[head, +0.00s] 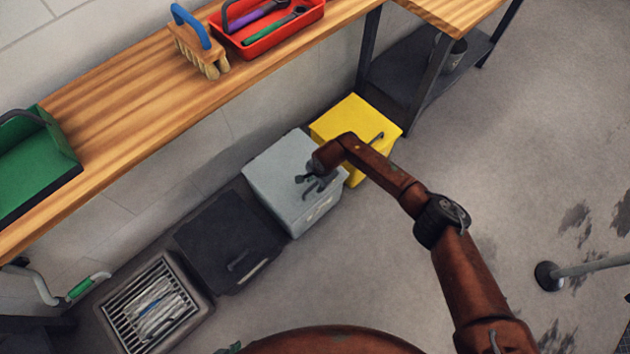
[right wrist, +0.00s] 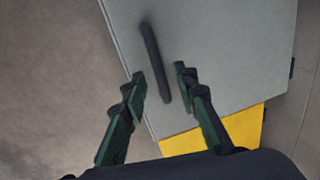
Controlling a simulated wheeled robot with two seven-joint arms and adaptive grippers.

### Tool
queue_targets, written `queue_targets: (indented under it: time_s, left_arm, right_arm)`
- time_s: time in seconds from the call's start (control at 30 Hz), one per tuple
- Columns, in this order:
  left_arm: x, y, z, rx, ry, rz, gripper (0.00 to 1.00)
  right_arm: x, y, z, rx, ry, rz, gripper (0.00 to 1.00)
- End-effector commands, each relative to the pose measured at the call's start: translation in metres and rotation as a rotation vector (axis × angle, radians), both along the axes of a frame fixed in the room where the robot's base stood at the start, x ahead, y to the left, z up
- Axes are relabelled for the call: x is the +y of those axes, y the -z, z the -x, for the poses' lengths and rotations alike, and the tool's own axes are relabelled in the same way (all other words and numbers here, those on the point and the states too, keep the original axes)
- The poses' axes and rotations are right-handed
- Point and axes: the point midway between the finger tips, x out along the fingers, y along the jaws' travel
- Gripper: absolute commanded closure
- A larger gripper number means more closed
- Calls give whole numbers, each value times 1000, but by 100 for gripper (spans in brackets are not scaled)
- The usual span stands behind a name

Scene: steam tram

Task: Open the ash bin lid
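A row of lidded bins stands on the floor along the wall. The grey bin (head: 275,170) is closed, with a flat lid; I cannot read its label to tell whether it is the ash bin. My right gripper (head: 312,184) is over the front part of that lid. In the right wrist view, the grey lid (right wrist: 215,50) carries a dark bar handle (right wrist: 153,55). The right gripper's fingers (right wrist: 160,75) are apart, one on each side of the handle, with nothing gripped. A small dark tip (head: 229,348) at the bottom edge may be part of my left gripper; its state is unclear.
A closed black bin (head: 228,238) stands left of the grey one, a yellow bin (head: 355,125) right of it. A grated bin (head: 150,302) is further left. A wooden bench (head: 130,105) overhangs behind. A post base (head: 548,276) stands at right. Floor in front is clear.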

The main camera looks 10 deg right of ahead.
Motion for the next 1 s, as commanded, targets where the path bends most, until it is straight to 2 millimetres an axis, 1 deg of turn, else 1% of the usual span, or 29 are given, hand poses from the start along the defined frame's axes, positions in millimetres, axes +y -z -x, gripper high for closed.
queue_targets:
  time_s: [0.03,0.33,0.7,0.73,1.0]
  left_arm:
    - [-1,2,-1,-5,0,2,73]
    - [-2,2,-3,-14,-1,5,73]
    - [-2,2,-3,-14,-1,5,73]
    - [-2,2,-3,-14,-1,5,73]
    - [-2,2,-3,-14,-1,5,73]
  right_arm:
    - [0,3,0,1,1,-1,73]
    - [1,2,-1,-1,1,-1,73]
    - [1,2,-1,0,1,-2,99]
    - [1,2,-1,0,1,-2,100]
    - [1,2,0,0,1,-2,100]
